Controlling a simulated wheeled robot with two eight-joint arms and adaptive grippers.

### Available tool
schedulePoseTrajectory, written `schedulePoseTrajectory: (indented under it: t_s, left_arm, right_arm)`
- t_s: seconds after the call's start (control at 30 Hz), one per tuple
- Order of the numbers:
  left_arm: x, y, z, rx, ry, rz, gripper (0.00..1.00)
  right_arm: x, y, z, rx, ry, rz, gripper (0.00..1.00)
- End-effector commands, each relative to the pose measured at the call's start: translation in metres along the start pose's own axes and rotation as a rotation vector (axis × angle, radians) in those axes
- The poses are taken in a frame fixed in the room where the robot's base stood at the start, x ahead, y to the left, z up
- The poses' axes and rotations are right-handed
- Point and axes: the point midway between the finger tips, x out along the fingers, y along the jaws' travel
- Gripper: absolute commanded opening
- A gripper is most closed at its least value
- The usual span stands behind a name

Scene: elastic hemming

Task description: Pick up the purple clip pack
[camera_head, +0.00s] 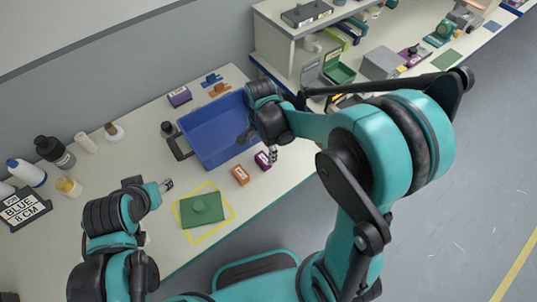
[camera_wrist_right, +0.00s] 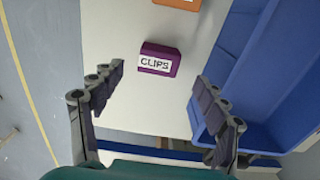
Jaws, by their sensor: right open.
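The purple clip pack (camera_head: 262,161) lies on the white table, between the blue bin and the table's front edge. In the right wrist view the purple clip pack (camera_wrist_right: 161,58) shows a white "CLIPS" label. It lies ahead of and between the spread fingers of my right gripper (camera_wrist_right: 162,95), touching neither. In the head view my right gripper (camera_head: 271,153) is over the table close to the pack, open and empty, partly hidden by its own wrist. My left gripper (camera_head: 166,185) is farther left above the table; its fingers are too small to read.
The blue bin (camera_head: 190,123) stands close beside the pack. An orange pack (camera_head: 240,175) lies just left of it. A green cloth (camera_head: 201,210) lies inside a yellow outline. Another purple pack (camera_head: 179,96) is at the back. Bottles (camera_head: 55,153) stand at left.

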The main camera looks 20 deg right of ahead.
Motion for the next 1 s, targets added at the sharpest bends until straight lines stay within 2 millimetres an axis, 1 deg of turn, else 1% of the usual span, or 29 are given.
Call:
schedulePoseTrajectory:
  t_s: [0.03,0.17,0.3,0.4,0.5,0.7,0.73,0.77,0.8,0.87,0.9,0.93,1.0]
  left_arm:
    - [0.004,0.0,0.003,0.0,0.0,0.0,0.47]
    - [0.01,0.0,0.007,0.0,0.0,0.0,0.47]
    - [0.019,0.0,0.013,0.0,0.0,0.0,0.47]
    - [0.021,0.0,0.015,0.0,0.0,0.0,0.47]
    - [0.022,0.0,0.016,0.0,0.0,0.0,0.47]
    - [0.021,0.0,0.015,0.0,0.0,0.0,0.47]
    - [0.021,0.0,0.015,0.0,0.0,0.0,0.47]
    - [0.021,0.0,0.015,0.0,0.0,0.0,0.47]
    - [0.021,0.0,0.015,0.0,0.0,0.0,0.47]
    - [0.021,0.0,0.015,0.0,0.0,0.0,0.47]
    - [0.021,0.0,0.015,0.0,0.0,0.0,0.47]
    - [0.021,0.0,0.015,0.0,0.0,0.0,0.47]
    - [0.021,0.0,0.015,0.0,0.0,0.0,0.47]
  right_arm:
    - [0.009,0.0,0.0,-0.001,0.0,0.0,0.74]
    - [0.025,0.0,-0.001,-0.001,0.0,-0.001,0.74]
    - [0.049,0.001,-0.002,-0.001,0.0,-0.002,0.74]
    - [0.06,0.001,-0.002,-0.002,0.0,-0.002,0.74]
    - [0.064,0.001,-0.002,-0.002,0.0,-0.002,0.74]
    - [0.063,0.001,-0.002,-0.002,0.0,-0.002,0.74]
    - [0.063,0.001,-0.002,-0.002,0.0,-0.002,0.69]
    - [0.063,0.001,-0.002,-0.002,0.0,-0.002,0.61]
    - [0.063,0.001,-0.002,-0.002,0.0,-0.002,0.5]
    - [0.063,0.001,-0.002,-0.003,0.0,-0.002,0.35]
    - [0.063,0.001,-0.002,-0.003,0.0,-0.002,0.24]
    - [0.063,0.001,-0.002,-0.002,0.0,-0.002,0.2]
    - [0.063,0.001,-0.002,-0.003,0.0,-0.002,0.2]
